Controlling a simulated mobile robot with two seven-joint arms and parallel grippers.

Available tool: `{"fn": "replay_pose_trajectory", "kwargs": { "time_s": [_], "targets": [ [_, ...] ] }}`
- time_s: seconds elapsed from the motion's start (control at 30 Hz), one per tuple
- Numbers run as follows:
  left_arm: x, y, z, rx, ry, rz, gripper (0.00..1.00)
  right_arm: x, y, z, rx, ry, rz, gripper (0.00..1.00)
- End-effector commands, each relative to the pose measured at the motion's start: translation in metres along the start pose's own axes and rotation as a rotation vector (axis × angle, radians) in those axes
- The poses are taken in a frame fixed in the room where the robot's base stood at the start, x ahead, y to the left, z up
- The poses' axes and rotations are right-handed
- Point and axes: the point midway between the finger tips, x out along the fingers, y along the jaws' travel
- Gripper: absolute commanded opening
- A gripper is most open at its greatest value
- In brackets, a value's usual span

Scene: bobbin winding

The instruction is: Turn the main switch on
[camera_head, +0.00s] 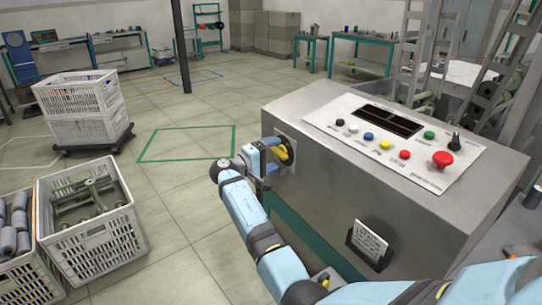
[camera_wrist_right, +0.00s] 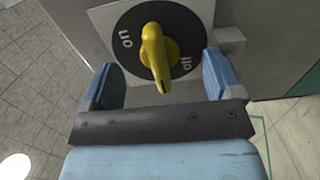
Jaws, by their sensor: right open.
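The main switch is a yellow knob (camera_wrist_right: 155,55) on a round black dial (camera_wrist_right: 185,28) with the words "on" and "off". The knob's long end points down in the wrist view, nearer to "off" than to "on". My left gripper is not in view.
The cabinet's top panel (camera_head: 405,135) carries coloured buttons, a dark display and a red mushroom button (camera_head: 442,159). A small label plate (camera_head: 369,243) is on the cabinet's front. White crates (camera_head: 95,250) stand at the left. The floor between crates and cabinet is clear.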

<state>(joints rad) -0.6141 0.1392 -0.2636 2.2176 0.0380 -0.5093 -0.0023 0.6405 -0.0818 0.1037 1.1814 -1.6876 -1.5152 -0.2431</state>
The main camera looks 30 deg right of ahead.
Motion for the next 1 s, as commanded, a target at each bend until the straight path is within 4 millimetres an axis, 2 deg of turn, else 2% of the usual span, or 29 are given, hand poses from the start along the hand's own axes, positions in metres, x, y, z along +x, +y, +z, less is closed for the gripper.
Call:
{"fn": "replay_pose_trajectory", "kwargs": {
  "time_s": [0.43, 0.77, 1.0],
  "targets": [
    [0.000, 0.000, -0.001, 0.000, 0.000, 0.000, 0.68, 0.014, 0.000, 0.000, 0.000, 0.000, 0.001, 0.85],
    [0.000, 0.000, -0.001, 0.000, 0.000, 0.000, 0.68, 0.016, 0.000, 0.000, 0.000, 0.000, 0.001, 0.85],
    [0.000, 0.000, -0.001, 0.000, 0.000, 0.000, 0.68, 0.015, 0.000, 0.000, 0.000, 0.000, 0.001, 0.30]
  ]
}}
